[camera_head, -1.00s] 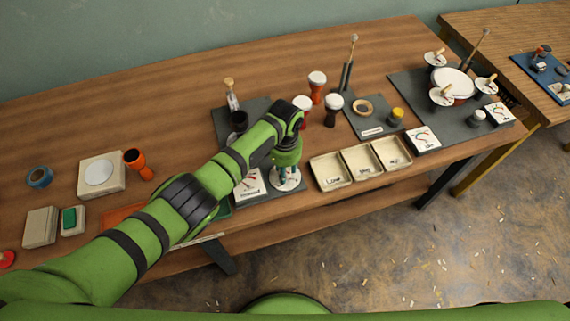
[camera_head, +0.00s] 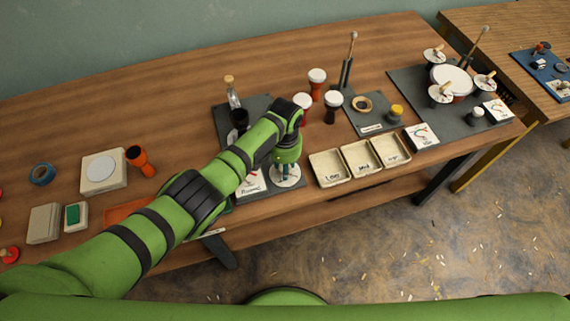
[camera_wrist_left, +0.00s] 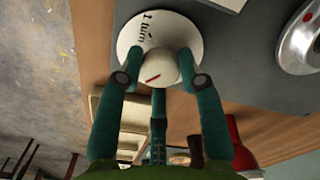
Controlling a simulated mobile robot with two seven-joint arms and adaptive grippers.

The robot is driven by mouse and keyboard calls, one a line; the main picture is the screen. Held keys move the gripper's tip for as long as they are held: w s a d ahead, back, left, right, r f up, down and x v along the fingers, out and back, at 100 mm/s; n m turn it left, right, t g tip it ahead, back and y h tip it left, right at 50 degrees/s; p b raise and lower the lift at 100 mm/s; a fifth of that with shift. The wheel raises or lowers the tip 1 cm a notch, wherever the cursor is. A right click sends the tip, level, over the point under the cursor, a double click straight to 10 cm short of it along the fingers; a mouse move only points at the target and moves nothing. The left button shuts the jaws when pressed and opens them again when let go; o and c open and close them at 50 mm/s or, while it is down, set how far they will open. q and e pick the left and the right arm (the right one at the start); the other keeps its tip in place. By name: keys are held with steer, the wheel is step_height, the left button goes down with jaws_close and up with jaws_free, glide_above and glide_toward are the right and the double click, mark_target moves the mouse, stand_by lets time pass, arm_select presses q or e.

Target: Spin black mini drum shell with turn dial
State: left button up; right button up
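The black drum shell (camera_head: 239,118) stands on the dark mat (camera_head: 226,110) behind my left forearm, which partly hides it. The turn dial (camera_head: 286,175) is a white disc at the mat's front right, beneath my left gripper (camera_head: 287,168). In the left wrist view, the dial's disc (camera_wrist_left: 188,30) reads "1 turn" and has a pale round knob (camera_wrist_left: 163,68) with a red mark. The fingers of my left gripper (camera_wrist_left: 160,62) surround this knob from both sides and below. Whether they press on it is unclear. My right gripper is not in view.
A white gauge card (camera_head: 250,184) lies left of the dial. Three cream trays (camera_head: 362,160) stand to its right. Red and black goblet drums (camera_head: 333,106) stand behind the gripper. A metal disc (camera_wrist_left: 300,40) sits near the dial. The table's back left is clear.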

arm_select(q)
steer(key=shift+o, duration=1.2)
steer(key=shift+r, duration=0.1)
step_height(320, 180, up, 12)
